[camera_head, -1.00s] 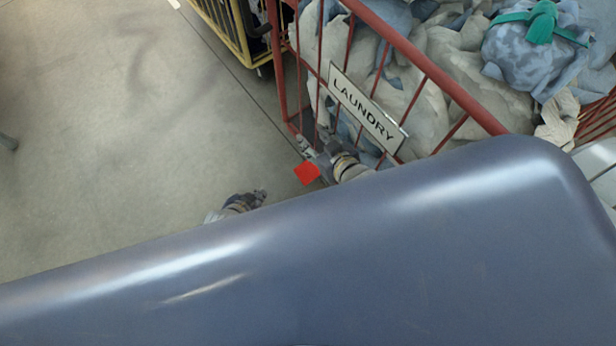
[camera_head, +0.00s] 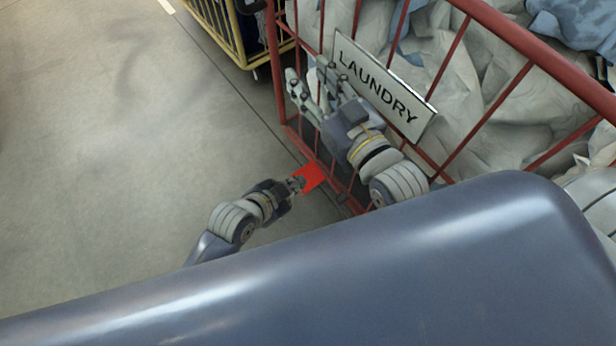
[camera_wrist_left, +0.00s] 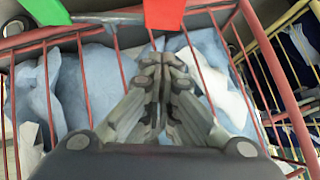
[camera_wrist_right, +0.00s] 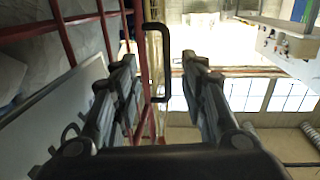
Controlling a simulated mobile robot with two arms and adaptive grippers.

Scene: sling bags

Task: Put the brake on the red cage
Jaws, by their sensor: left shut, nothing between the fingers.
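The red cage (camera_head: 530,45) carries a LAUNDRY sign (camera_head: 385,88) and holds pale bags. A red pedal (camera_head: 311,177) is low at its near side. In the left wrist view the red pedal (camera_wrist_left: 163,13) and a green pedal (camera_wrist_left: 42,10) are at the top edge. My left gripper (camera_head: 298,184) is shut and empty, its tips close to the red pedal; contact is unclear. It also shows in the left wrist view (camera_wrist_left: 160,63). My right gripper (camera_head: 310,82) is open in front of the cage, left of the sign. In the right wrist view a dark handle (camera_wrist_right: 166,62) appears between its fingers (camera_wrist_right: 160,68).
A yellow cage (camera_head: 240,42) stands behind the red cage at the upper left. Bare concrete floor (camera_head: 110,130) lies open to the left. My own body covers the bottom of the head view.

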